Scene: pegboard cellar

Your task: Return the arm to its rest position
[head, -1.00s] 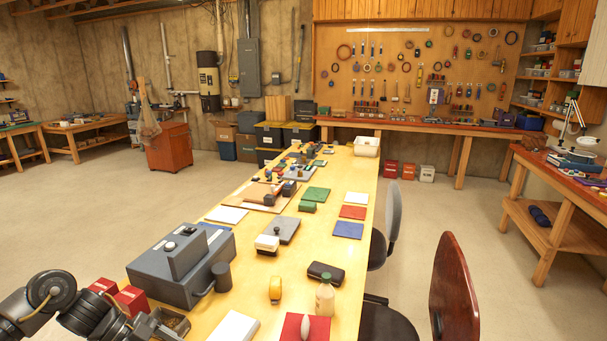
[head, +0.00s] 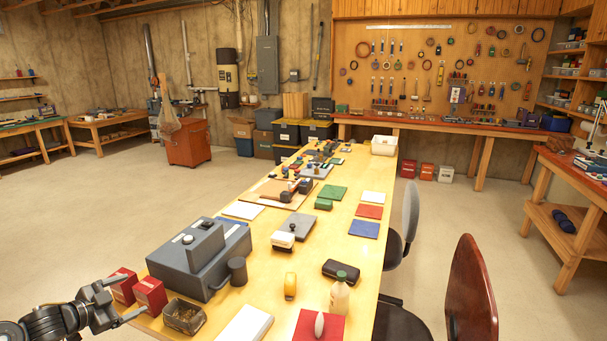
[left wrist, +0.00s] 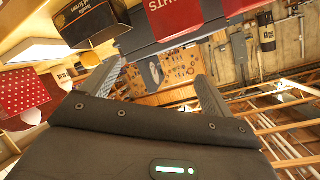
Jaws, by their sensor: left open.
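My left gripper (head: 132,294) is at the lower left of the head view, at the left edge of the long yellow table (head: 262,262). Its two fingers are spread apart with nothing held. Two red boxes (head: 151,295) stand close to the fingertips; I cannot tell whether they touch. In the left wrist view the fingers (left wrist: 155,85) are apart, and a red box (left wrist: 180,16) with white letters shows beyond them. My right gripper is not in view.
A grey machine box (head: 200,262), a dark cylinder (head: 237,270) and an open tray (head: 184,316) of small parts stand near the gripper. A bottle (head: 339,297) stands farther right. Chairs (head: 470,290) line the right side. Floor (head: 60,225) left of the table is clear.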

